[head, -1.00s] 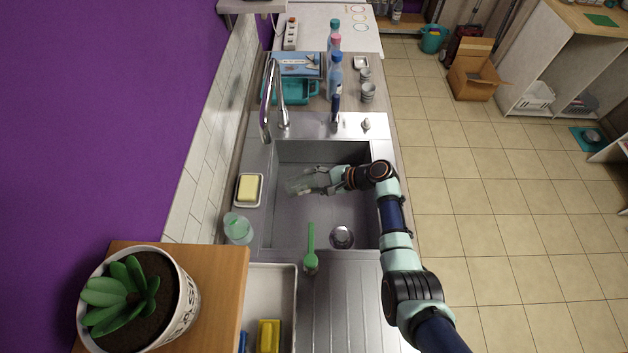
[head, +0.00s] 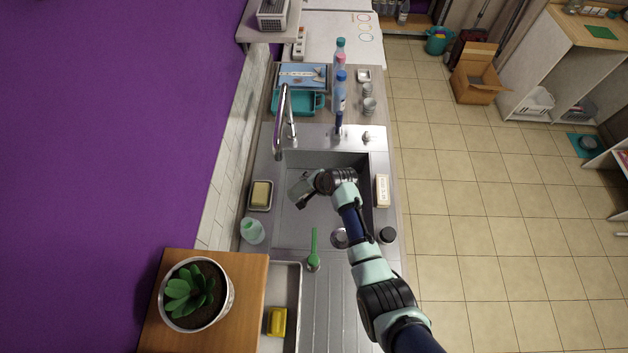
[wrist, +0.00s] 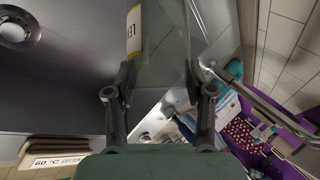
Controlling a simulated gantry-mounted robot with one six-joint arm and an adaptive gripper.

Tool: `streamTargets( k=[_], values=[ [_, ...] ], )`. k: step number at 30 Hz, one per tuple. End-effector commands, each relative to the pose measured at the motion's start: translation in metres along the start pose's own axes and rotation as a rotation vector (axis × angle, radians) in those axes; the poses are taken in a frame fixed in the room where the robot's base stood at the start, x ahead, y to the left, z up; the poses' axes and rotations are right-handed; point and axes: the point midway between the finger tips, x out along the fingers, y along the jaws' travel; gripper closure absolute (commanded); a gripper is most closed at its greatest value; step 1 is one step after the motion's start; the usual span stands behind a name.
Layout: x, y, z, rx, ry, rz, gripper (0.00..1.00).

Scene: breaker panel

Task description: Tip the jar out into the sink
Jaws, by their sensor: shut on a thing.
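My gripper (wrist: 160,90) is shut on the jar (wrist: 165,55), a see-through greyish vessel with a white and yellow label, between its two fingers in the wrist view. In the head view my gripper (head: 301,190) is over the basin of the steel sink (head: 310,218), left of its middle. The jar is small and mostly hidden there. I cannot tell its tilt or what is in it. The round drain (head: 339,238) is at the near end of the basin; it also shows in the wrist view (wrist: 14,28).
The tap (head: 281,125) arches over the far left of the sink. A green brush (head: 314,245) lies at the near edge.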

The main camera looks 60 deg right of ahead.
Motion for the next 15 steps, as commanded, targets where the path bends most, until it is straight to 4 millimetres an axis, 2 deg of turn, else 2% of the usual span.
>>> streamTargets(
  k=[4,12,15],
  values=[
    [-0.0051,-0.0046,0.0034,-0.053,0.073,0.054,1.0],
    [-0.006,-0.0052,0.0028,-0.061,0.087,0.064,1.0],
    [-0.009,-0.0087,0.0043,-0.119,0.162,0.116,1.0]
  ],
)
